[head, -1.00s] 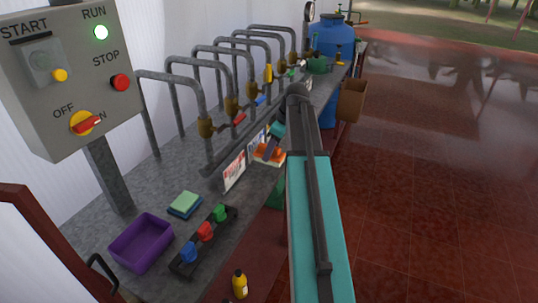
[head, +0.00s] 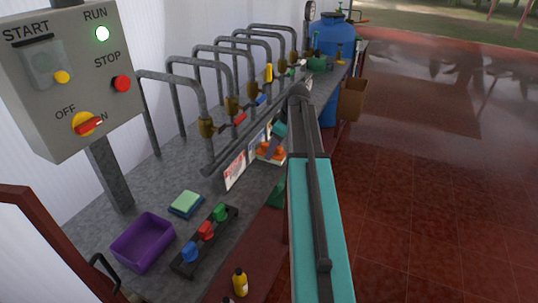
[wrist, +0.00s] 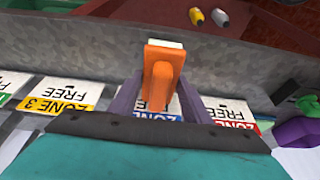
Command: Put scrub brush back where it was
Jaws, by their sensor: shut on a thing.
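The scrub brush (wrist: 160,75) has an orange body and handle with a pale edge at its far end. My gripper (wrist: 158,98) is shut on its handle, one grey-purple finger on each side. In the head view the orange brush (head: 270,151) shows beside my gripper (head: 273,143), at the counter's front edge near the zone cards. The brush appears to be over the grey counter; whether it touches the surface cannot be told. The brush's handle partly covers a blue-striped FREE zone card (wrist: 165,106).
A yellow zone 3 card (wrist: 70,93) and a red-striped card (wrist: 232,113) flank the brush. Pipes with valves (head: 205,128) line the counter's back. A purple bin (head: 142,243), sponges (head: 186,203) and a rack of coloured knobs (head: 205,232) stand nearer. Red floor lies open at right.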

